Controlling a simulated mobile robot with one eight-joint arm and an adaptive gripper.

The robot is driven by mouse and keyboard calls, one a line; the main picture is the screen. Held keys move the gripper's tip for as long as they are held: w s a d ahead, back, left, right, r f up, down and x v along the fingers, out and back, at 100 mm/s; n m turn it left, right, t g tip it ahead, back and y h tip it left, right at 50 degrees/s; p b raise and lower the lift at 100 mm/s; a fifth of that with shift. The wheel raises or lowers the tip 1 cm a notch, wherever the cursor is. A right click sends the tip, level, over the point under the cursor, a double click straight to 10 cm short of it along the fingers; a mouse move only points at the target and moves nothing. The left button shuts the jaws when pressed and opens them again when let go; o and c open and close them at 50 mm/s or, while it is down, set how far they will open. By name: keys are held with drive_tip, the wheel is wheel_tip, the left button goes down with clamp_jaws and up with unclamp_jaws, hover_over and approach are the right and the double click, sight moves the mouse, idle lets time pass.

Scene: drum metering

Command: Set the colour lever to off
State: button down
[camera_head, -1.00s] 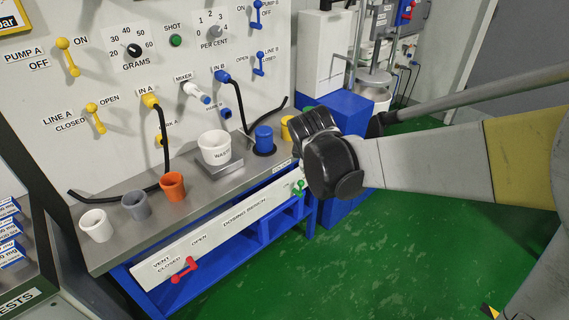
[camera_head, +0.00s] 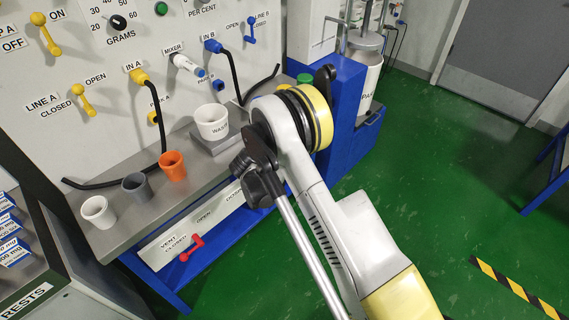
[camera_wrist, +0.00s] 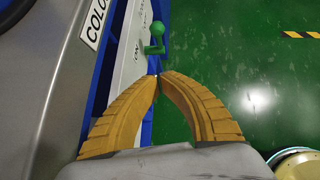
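The colour lever is a small green lever with a round knob (camera_wrist: 157,29), seen in the wrist view on the white front strip of the bench. A partly cut-off label (camera_wrist: 94,22) beginning "COLO" sits to its left, and an "ON" label (camera_wrist: 137,45) is beside it. My gripper (camera_wrist: 160,75) shows two yellow ridged fingers with their tips together and nothing visible between them. The tips are just below the lever in the picture and look apart from it. In the head view my arm hides the lever and the gripper.
The dosing bench (camera_head: 125,217) carries white, grey and orange cups (camera_head: 173,165) and a white waste cup (camera_head: 212,121). A red vent lever (camera_head: 192,246) is on its front. Yellow and blue levers cover the panel behind. Green floor (camera_head: 440,170) is open to the right.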

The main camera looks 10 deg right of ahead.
drive_tip(key=w+d+r+b+x, duration=0.1)
drive_tip(key=b+x, duration=0.3)
drive_tip(key=x, duration=0.7)
drive_tip(key=shift+w+d+r+b, duration=0.2)
drive_tip(key=shift+w+r+b, duration=0.15)
drive_tip(key=shift+b, duration=0.05)
drive_tip(key=shift+r, duration=0.1)
drive_tip(key=shift+w+d+r+g+y+p, duration=0.1)
drive_tip(key=shift+d+g+y+p, duration=0.1)
drive_tip(key=shift+g+y+p, duration=0.45)
